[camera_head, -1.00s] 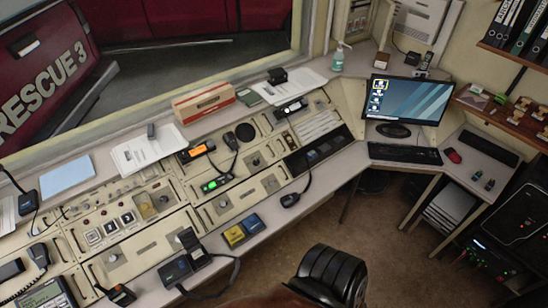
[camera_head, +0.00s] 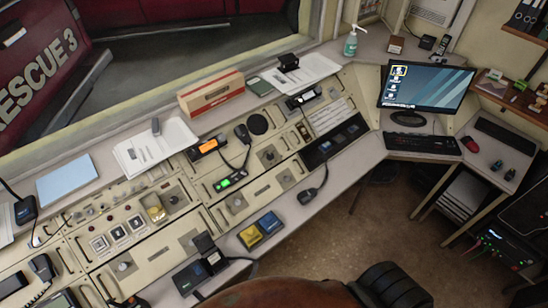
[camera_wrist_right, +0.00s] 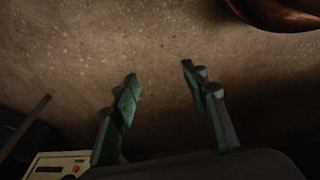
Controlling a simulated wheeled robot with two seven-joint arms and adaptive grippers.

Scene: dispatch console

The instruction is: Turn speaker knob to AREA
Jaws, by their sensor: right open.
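The sloped console (camera_head: 150,262) runs from lower left to upper right in the head view. Neither gripper shows in the head view.
A brown rounded shape (camera_head: 280,291) and a black ribbed part (camera_head: 395,287), perhaps a chair, stand before the console. Corded handsets, one here (camera_head: 307,196), lie on it. A monitor (camera_head: 425,87) stands right. Brown floor (camera_head: 335,235) is open between.

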